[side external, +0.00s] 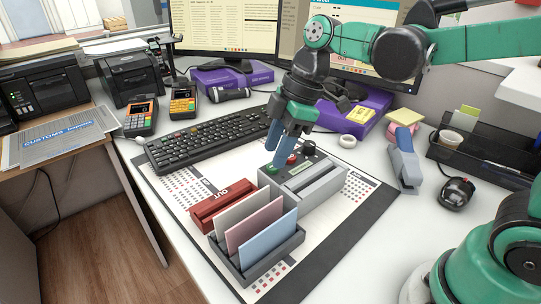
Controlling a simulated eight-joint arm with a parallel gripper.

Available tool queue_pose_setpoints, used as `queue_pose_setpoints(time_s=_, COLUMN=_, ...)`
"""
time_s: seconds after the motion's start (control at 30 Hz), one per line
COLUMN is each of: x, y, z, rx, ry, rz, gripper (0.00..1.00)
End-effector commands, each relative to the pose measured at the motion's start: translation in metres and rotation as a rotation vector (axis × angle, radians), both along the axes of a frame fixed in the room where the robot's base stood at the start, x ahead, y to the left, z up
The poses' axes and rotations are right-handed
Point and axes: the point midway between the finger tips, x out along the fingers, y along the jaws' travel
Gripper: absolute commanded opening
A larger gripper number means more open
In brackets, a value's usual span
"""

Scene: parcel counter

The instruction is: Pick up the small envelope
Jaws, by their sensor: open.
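Three envelopes stand upright in a dark grey slotted holder (262,268) at the front of the mat. The rear one is white (237,217), the middle one dusty pink (254,228) and the front one light blue (268,238). I cannot tell which is the small envelope; their lower edges are hidden in the holder. My gripper (279,151) points down with its blue fingers above the back-left part of a grey device, behind the envelopes. It is open, holds nothing and is apart from the envelopes.
The grey device (318,190) has red and green buttons. A dark red block (221,205) lies left of it. The keyboard (207,137) is behind, and a stapler (404,164) and mouse (456,193) are at right. Printed mat (187,188) shows bare left of the block.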

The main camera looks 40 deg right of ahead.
Motion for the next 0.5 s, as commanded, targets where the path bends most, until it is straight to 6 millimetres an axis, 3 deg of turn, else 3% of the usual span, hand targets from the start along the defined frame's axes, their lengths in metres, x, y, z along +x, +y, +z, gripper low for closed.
queue_pose_setpoints(time_s=0.1, x=0.011, y=0.015, z=-0.002, rx=0.026, ry=0.015, rz=0.25, gripper=0.42)
queue_pose_setpoints(time_s=0.2, x=0.014, y=0.023, z=-0.004, rx=0.047, ry=0.017, rz=0.376, gripper=0.42)
queue_pose_setpoints(time_s=0.37, x=0.016, y=0.03, z=-0.015, rx=0.057, ry=0.014, rz=0.437, gripper=0.42)
queue_pose_setpoints(time_s=0.5, x=0.015, y=0.039, z=-0.037, rx=0.056, ry=0.014, rz=0.436, gripper=0.42)
